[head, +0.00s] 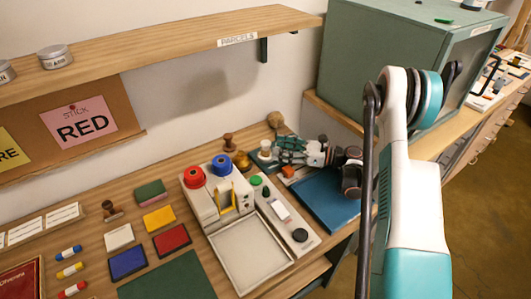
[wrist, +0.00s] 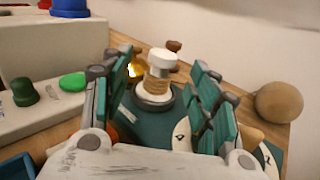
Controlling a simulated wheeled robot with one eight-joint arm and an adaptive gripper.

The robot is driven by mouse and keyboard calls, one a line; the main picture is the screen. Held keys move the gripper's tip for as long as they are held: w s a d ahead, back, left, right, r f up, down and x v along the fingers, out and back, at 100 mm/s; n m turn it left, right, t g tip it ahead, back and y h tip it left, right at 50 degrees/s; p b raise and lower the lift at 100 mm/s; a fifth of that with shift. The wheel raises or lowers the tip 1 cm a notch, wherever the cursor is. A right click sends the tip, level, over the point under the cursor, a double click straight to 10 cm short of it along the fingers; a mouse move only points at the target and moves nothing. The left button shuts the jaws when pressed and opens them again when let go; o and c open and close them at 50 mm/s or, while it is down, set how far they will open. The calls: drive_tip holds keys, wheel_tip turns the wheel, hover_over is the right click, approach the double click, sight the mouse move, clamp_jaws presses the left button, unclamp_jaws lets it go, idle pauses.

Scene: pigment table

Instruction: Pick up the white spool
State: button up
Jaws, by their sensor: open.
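The white spool (wrist: 162,64) stands upright in the wrist view, with a white top, a tan wound middle and a dark round base. It stands on a dark green surface. In the head view its pale top (head: 265,146) shows just left of my gripper (head: 285,150). In the wrist view my gripper (wrist: 160,88) is open, with one green-padded finger on each side of the spool. Gaps show between the fingers and the spool. My palm hides the near part of the surface below it.
A white stand with a red spool (head: 194,177) and a blue spool (head: 222,166) is to the left. A round wooden knob (wrist: 278,102) is to the right in the wrist view. A blue book (head: 325,200) lies below my gripper. A green cabinet (head: 385,55) stands behind.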

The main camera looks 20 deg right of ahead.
sight(266, 142)
drive_tip(key=shift+b+x, duration=1.05)
drive_tip(key=shift+x, duration=1.95)
drive_tip(key=shift+w+r, duration=0.1)
drive_tip(key=shift+r, duration=0.05)
drive_tip(key=shift+d, duration=0.1)
drive_tip(key=shift+c, duration=0.4)
drive_tip(key=c, duration=1.2)
drive_tip(key=shift+o, duration=0.2)
